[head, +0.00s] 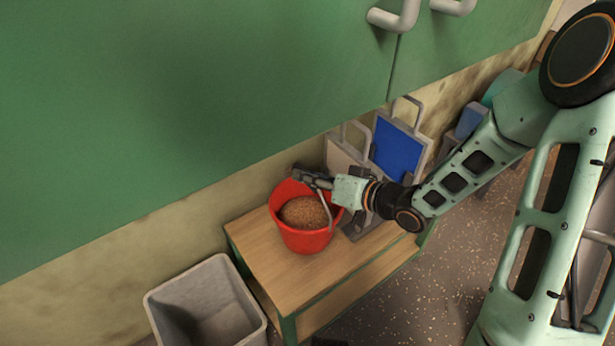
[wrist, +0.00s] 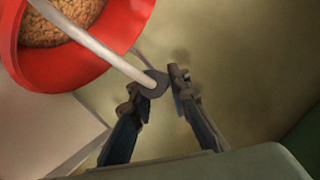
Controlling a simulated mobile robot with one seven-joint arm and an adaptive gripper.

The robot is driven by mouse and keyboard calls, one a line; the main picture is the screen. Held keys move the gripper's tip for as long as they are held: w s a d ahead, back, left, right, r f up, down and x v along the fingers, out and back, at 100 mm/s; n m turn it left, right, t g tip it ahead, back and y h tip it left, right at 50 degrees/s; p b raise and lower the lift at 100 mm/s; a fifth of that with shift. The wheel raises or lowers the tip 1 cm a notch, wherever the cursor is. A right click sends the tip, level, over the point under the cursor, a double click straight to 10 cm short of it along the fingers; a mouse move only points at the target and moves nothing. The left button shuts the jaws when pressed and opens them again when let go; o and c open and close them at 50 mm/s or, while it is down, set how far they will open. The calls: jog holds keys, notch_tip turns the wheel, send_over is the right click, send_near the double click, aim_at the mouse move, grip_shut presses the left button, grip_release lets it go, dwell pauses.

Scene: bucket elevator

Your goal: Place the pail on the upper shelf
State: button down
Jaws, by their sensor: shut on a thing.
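The red pail (head: 305,240), filled with brown grainy stuff, appears upright at the left part of the wooden shelf unit's top (head: 345,268). I cannot tell whether its base touches the wood. My gripper (head: 308,176) is at the pail's upper rim, reaching in from the right. In the wrist view my gripper (wrist: 159,82) has its fingers around the dark grip of the pail's pale handle (wrist: 105,55). The pail's red rim (wrist: 60,76) shows at upper left there. The pail's base is hidden in the wrist view.
A grey open bin (head: 205,300) stands on the floor left of the unit. Framed panels, one blue (head: 397,150), stand behind and right of the pail. Green cabinets (head: 180,100) with handles hang above. Speckled floor (head: 440,285) lies open at right.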

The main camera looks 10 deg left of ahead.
jog(key=shift+a+r, duration=0.1)
jog(key=c, duration=1.8)
grip_release()
jog(key=shift+r, duration=0.1)
jog(key=p+v, duration=0.4)
jog(key=v, duration=0.8)
